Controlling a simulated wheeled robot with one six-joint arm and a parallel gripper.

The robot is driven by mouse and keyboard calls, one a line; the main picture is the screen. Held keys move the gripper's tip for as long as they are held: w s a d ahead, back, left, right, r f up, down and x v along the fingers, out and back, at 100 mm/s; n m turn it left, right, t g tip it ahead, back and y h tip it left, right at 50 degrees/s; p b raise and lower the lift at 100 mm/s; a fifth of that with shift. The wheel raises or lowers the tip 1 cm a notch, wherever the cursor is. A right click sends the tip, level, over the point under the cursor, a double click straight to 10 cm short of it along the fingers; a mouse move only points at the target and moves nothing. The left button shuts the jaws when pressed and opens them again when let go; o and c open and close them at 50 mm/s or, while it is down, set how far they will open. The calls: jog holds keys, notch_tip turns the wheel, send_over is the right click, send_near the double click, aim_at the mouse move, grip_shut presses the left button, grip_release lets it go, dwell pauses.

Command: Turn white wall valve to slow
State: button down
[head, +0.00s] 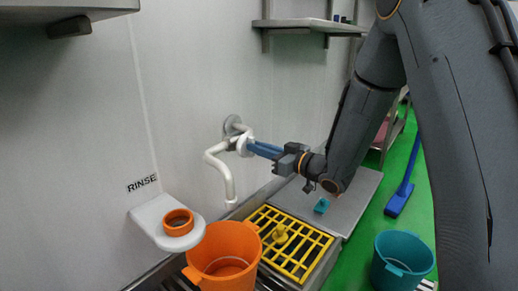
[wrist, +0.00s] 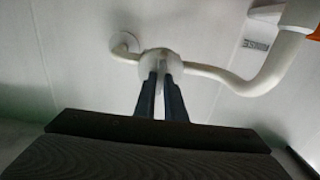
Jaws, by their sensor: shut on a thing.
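The white wall valve (head: 240,141) is on the grey wall, with a curved white spout (head: 221,168) that bends down at its left. My gripper (head: 249,147) reaches it from the right, its blue fingers shut on the valve's front. In the wrist view the fingers (wrist: 161,72) lie close together against the round white valve body (wrist: 155,56). The spout (wrist: 262,82) runs off to the right there. The gripped part is mostly hidden by the fingers, and no speed marking can be read.
An orange bucket (head: 226,248) stands below the spout, beside a yellow grate (head: 307,252). A white wall shelf (head: 150,222) under the RINSE label holds an orange ring (head: 178,221). A teal bucket (head: 388,273) and blue squeegee (head: 399,199) are on the green floor.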

jog(key=shift+s+a+f+n+p, duration=0.1)
jog(key=shift+n+p, duration=0.45)
jog(key=shift+n, duration=0.9)
jog(key=shift+s+f+n+p, duration=0.1)
jog(key=shift+n+p, duration=0.4)
jog(key=shift+n, duration=0.95)
jog(key=c, duration=1.8)
grip_release()
jog(key=shift+r, duration=0.1)
jog(key=shift+p+v, duration=1.2)
jog(key=shift+v, duration=2.7)
